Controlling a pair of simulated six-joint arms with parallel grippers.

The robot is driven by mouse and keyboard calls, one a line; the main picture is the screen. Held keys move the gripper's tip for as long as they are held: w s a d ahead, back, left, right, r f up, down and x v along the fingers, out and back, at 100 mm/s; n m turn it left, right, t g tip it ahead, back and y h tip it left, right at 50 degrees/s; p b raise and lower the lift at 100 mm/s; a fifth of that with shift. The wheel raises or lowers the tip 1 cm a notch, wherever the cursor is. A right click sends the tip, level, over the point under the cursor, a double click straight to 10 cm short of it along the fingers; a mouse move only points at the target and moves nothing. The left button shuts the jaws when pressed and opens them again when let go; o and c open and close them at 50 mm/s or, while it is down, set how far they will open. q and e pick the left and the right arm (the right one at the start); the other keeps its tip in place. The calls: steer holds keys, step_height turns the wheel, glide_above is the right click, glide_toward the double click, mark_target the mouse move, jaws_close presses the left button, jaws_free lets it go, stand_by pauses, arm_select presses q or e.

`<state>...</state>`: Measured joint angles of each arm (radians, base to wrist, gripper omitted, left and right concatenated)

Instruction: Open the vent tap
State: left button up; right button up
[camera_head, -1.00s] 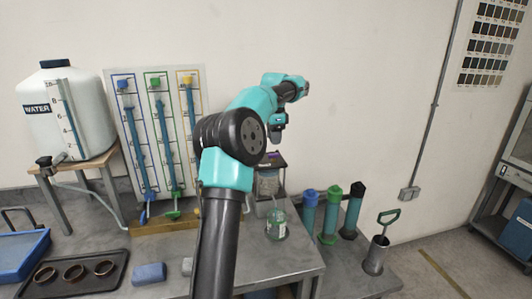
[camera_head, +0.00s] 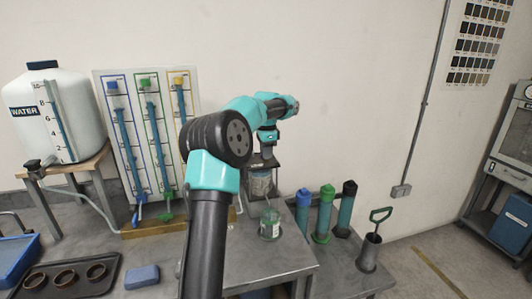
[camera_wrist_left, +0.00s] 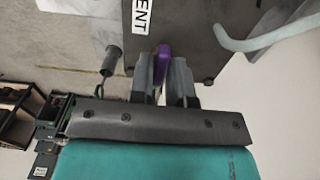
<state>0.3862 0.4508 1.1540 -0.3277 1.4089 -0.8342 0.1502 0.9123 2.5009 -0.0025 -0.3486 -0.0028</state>
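The vent tap's purple lever (camera_wrist_left: 163,60) shows in the left wrist view beside a dark panel with a white label reading "ENT" (camera_wrist_left: 140,14); the label's start is cut off. My left gripper (camera_wrist_left: 161,84) has one finger on each side of the lever, and the lever fills the narrow gap, so it looks shut on it. In the head view my left gripper (camera_head: 267,151) is at the top of a small dark stand (camera_head: 262,164) over a clear container (camera_head: 261,184); the lever is hidden there. My right gripper is not in view.
A water tank (camera_head: 75,120) and a tube board (camera_head: 183,125) stand at the left. A glass jar (camera_head: 270,226) is close to the stand. Several capped cylinders (camera_head: 323,215) and a metal holder with a green handle (camera_head: 370,250) are at the right. A black tray (camera_head: 110,285) lies front left.

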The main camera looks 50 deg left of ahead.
arm_select(q)
jaws_close()
steer(key=n, duration=0.8)
steer(key=shift+n, duration=0.4)
steer(key=n, duration=0.4)
steer(key=shift+n, duration=2.6)
